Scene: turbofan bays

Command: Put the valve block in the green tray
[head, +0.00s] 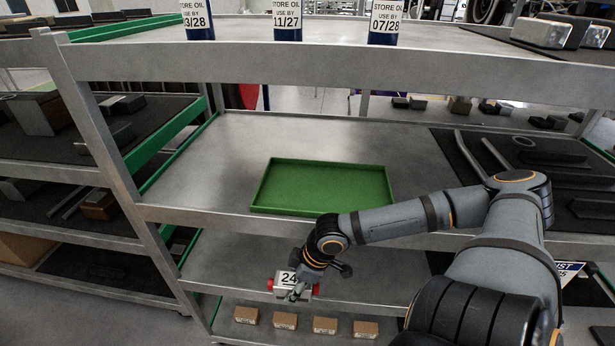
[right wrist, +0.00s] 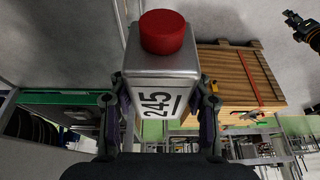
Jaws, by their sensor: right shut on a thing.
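The valve block (head: 308,293) is a silver block with red caps and a number label. It fills the middle of the right wrist view (right wrist: 163,66), where the label reads 245. My right gripper (head: 296,291) is shut on it, one finger on each side (right wrist: 160,115). It holds the block in front of the rack, lower in the head view than the tray. The green tray (head: 322,187) lies empty on the rack's middle shelf. A dark part with orange at the right wrist view's upper right looks like my left gripper (right wrist: 294,22); its fingers are too small to read.
The middle shelf (head: 240,140) is bare left of the tray. Its front edge runs below the tray, and the top shelf (head: 330,62) with several oil cans overhangs it. A dark mat (head: 490,150) with metal parts lies at right. Small brown boxes (head: 285,321) stand on the bottom shelf.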

